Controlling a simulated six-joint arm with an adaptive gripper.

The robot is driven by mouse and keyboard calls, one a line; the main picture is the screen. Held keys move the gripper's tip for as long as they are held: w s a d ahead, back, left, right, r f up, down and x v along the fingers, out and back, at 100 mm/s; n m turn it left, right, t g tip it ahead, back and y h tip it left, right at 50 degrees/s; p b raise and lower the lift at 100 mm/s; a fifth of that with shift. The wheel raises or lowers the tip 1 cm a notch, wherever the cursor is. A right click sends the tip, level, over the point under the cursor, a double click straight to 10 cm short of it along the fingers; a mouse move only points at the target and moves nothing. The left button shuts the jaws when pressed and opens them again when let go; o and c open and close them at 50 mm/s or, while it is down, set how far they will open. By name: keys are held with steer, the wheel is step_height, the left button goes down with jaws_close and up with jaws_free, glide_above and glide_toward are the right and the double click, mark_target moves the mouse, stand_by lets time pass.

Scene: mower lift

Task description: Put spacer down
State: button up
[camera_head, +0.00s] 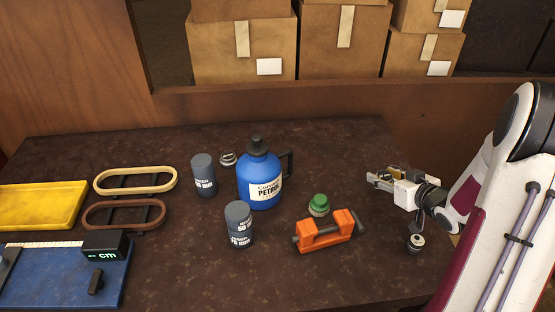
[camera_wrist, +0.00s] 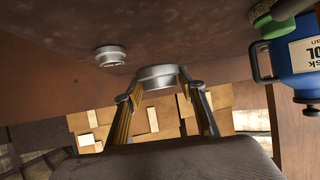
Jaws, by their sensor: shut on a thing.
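The spacer is a short grey metal ring (camera_wrist: 158,76). In the wrist view it sits between the two fingertips of my gripper (camera_wrist: 160,88), which is shut on it. In the head view my gripper (camera_head: 378,179) is at the right end of the dark table, pointing left; the spacer is too small to make out clearly there. A gap between the spacer and the tabletop cannot be judged surely. A second grey, flanged round piece (camera_wrist: 110,56) rests on the table beside the held spacer in the wrist view.
A blue petrol jug (camera_head: 260,180), two grey canisters (camera_head: 204,175), a green-capped item (camera_head: 319,205) and an orange clamp-like tool (camera_head: 327,232) stand left of my gripper. A yellow tray (camera_head: 40,203) is far left. Cardboard boxes (camera_head: 243,45) are behind the table.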

steer(key=w+a+n+y, duration=0.1)
steer(key=w+a, duration=0.3)
steer(key=w+a+n+g+y, duration=0.1)
steer(key=w+a+n+y, duration=0.1)
steer(key=w+a, duration=0.2)
steer(key=w+a+n+g+y, duration=0.1)
steer(key=w+a, duration=0.3)
steer(key=shift+w+n+y, duration=0.25)
steer(key=shift+n+y, duration=0.05)
steer(key=shift+n, duration=0.1)
steer(key=w+a+r+n+g+y, duration=0.2)
steer(key=w+a+n+g, duration=0.1)
steer(key=a, duration=0.5)
steer(key=w+a+r+n+g+y, duration=0.2)
steer(key=w+a+n, duration=0.1)
steer(key=a, duration=0.5)
steer(key=shift+w+n+g, duration=0.4)
steer(key=shift+w, duration=0.25)
steer(key=shift+a, duration=0.15)
steer(key=shift+f, duration=0.15)
steer(key=shift+f, duration=3.05)
steer(key=shift+f, duration=1.85)
